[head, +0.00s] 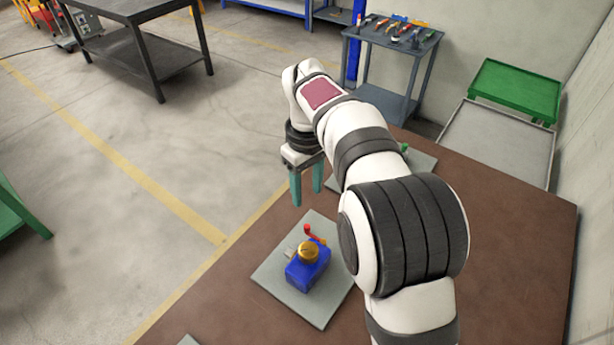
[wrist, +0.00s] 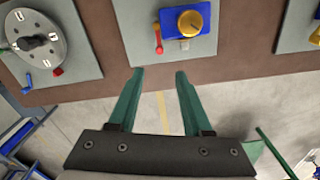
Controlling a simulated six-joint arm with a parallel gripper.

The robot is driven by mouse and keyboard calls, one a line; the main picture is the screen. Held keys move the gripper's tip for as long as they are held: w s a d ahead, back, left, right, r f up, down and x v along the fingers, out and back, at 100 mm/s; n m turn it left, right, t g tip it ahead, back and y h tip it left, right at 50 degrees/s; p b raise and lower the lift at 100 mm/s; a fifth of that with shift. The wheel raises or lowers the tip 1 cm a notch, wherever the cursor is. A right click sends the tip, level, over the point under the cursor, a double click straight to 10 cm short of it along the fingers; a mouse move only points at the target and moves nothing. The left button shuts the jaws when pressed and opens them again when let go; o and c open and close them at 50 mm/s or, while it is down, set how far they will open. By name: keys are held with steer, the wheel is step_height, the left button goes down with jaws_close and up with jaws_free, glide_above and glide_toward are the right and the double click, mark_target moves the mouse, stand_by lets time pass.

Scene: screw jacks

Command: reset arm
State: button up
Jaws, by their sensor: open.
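My gripper (head: 307,196) hangs in the air with its two teal fingers pointing down, beyond the blue screw jack (head: 307,268) in the head view. The fingers are apart with nothing between them, as the wrist view also shows (wrist: 160,74). The jack has a blue body, a round yellow top (head: 308,251) and a red-tipped handle (head: 312,233). It stands on a grey plate (head: 325,305) on the brown table. In the wrist view the jack (wrist: 170,22) is at the top, apart from the fingertips.
In the wrist view, a plate at left carries a round grey disc (wrist: 32,40) with a black knob; a plate at right (wrist: 292,30) is partly cut off. My arm crosses the brown table (head: 510,240). A tool cart (head: 385,65) and green-topped trolley (head: 515,90) stand behind.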

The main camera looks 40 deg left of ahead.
step_height(320, 180, up, 4)
steer(key=shift+f, duration=0.1)
stand_by(0.4)
steer(key=s+d+r+m, duration=0.2)
steer(key=d+m, duration=0.3)
steer(key=d, duration=0.6)
steer(key=s+d+r+m, duration=0.25)
steer(key=d+m, duration=0.25)
steer(key=d, duration=0.7)
steer(key=s+d+f+m+y, duration=0.1)
steer(key=s+d+f+m, duration=0.2)
steer(key=s+d+m, duration=0.2)
steer(key=s+d+f+m, duration=0.2)
steer(key=s+d+m, duration=0.3)
steer(key=s, duration=0.5)
steer(key=shift+s+f+m+y, duration=0.15)
steer(key=shift+f+m+y, duration=0.25)
